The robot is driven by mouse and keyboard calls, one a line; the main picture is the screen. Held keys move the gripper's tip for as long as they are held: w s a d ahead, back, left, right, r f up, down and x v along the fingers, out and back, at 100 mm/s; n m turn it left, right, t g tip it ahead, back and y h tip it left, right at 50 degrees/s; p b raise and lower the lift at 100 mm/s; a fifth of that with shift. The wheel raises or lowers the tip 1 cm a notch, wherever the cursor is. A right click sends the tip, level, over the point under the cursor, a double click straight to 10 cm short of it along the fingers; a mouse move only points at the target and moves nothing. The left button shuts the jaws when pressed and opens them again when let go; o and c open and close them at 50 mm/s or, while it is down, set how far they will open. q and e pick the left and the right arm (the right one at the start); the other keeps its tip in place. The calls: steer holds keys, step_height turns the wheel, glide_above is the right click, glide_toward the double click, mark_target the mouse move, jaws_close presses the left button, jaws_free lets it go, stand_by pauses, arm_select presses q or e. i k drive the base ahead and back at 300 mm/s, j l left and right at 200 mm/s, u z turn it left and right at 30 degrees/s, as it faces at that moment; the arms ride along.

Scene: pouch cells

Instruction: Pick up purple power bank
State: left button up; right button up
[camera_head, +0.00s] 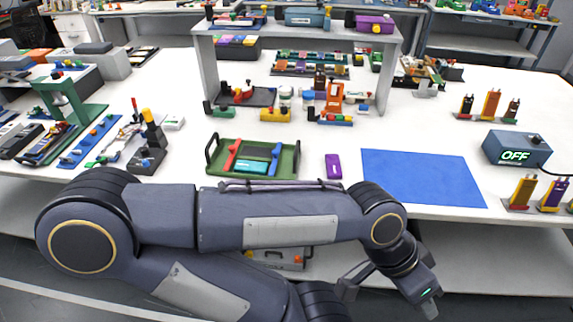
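The purple power bank (333,166) lies on the white table near the front edge. It is between the green tray (297,160) and the blue mat (424,177), apart from both. My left arm crosses the front of the view from the left, bent back at the wrist. My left gripper (352,285) is low at the bottom right of the arm, in front of the table edge and below the power bank, not touching it. Its fingertips are small and partly hidden, so its opening is unclear. My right gripper is not in view.
A grey box with an "OFF" display (516,150) stands at the right. Upright coloured cells (552,195) stand in front of it. A white shelf (203,75) with parts stands behind the tray. Tools and a green press (75,100) crowd the left. Table around the power bank is clear.

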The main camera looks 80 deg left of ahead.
mark_target(334, 171)
steer(key=u, duration=2.2)
steer(key=i+j+u, duration=0.35)
steer(key=i+u, duration=0.15)
steer(key=i, duration=0.25)
steer(key=i+j+u, duration=0.1)
steer(key=i+u, duration=0.15)
steer(key=i, duration=0.15)
